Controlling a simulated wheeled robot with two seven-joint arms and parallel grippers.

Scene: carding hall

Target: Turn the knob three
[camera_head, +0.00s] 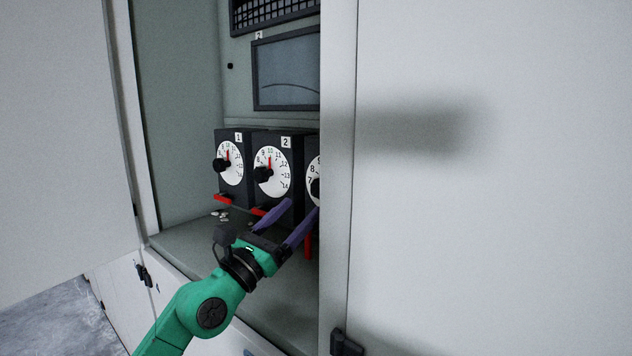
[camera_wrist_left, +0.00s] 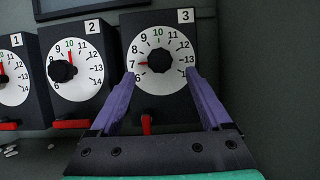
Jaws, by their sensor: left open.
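Knob three is a black knob (camera_wrist_left: 159,61) on a white numbered dial on a dark box labelled 3. A red pointer on this dial is at about 7. In the head view only the left part of dial three (camera_head: 313,172) shows, because the right-hand white panel hides the rest. My left gripper (camera_head: 301,208) is open, with two purple fingers pointing at the box. In the left wrist view its fingertips (camera_wrist_left: 161,74) appear on either side of knob three, with nothing between them visibly gripped. I cannot tell the remaining distance. My right gripper is not in view.
Boxes labelled 1 (camera_head: 229,163) and 2 (camera_head: 271,172) stand left of box three, with similar dials. A red lever (camera_wrist_left: 146,124) sits below dial three. A dark-framed screen (camera_head: 287,72) is above. The white panel (camera_head: 480,200) closes off the right side; a door (camera_head: 65,130) stands open left.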

